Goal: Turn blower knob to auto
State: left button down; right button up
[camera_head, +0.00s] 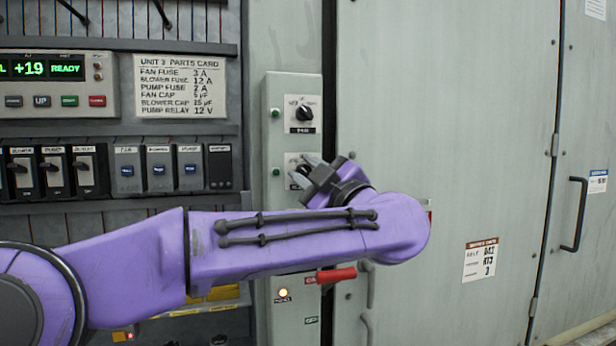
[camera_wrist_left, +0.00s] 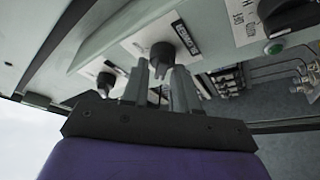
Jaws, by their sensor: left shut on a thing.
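A black rotary knob (camera_wrist_left: 162,54) on a white plate sits between the fingertips of my left gripper (camera_wrist_left: 159,72) in the left wrist view. The plate's label beside it looks like it reads "BLOWER", though it is tilted and small. In the head view my left gripper (camera_head: 305,171) reaches the second knob plate (camera_head: 291,159) on the grey control box (camera_head: 279,228). The gripper is shut on the knob. The fingers hide most of this knob and its markings in the head view, so its pointer setting cannot be read. My right gripper is out of view.
Another black knob (camera_head: 304,113) sits above on the same box. A red handle (camera_head: 335,275) and lit lamp (camera_head: 283,293) are below my left arm. Switches and a green display (camera_head: 42,69) are at left. Large cabinet doors (camera_head: 450,130) stand at right.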

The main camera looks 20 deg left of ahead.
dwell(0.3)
pick_arm(q)
jog(key=c, duration=0.9)
grip_release()
jog(key=shift+o, duration=0.2)
jog(key=shift+s+d+f+b, duration=0.2)
jog(key=shift+d+f+b, duration=0.05)
jog(key=shift+d+b, duration=0.1)
jog(key=b+v, duration=0.4)
jog(key=v, duration=0.5)
jog(key=shift+s+d, duration=0.2)
jog(key=shift+d, duration=0.15)
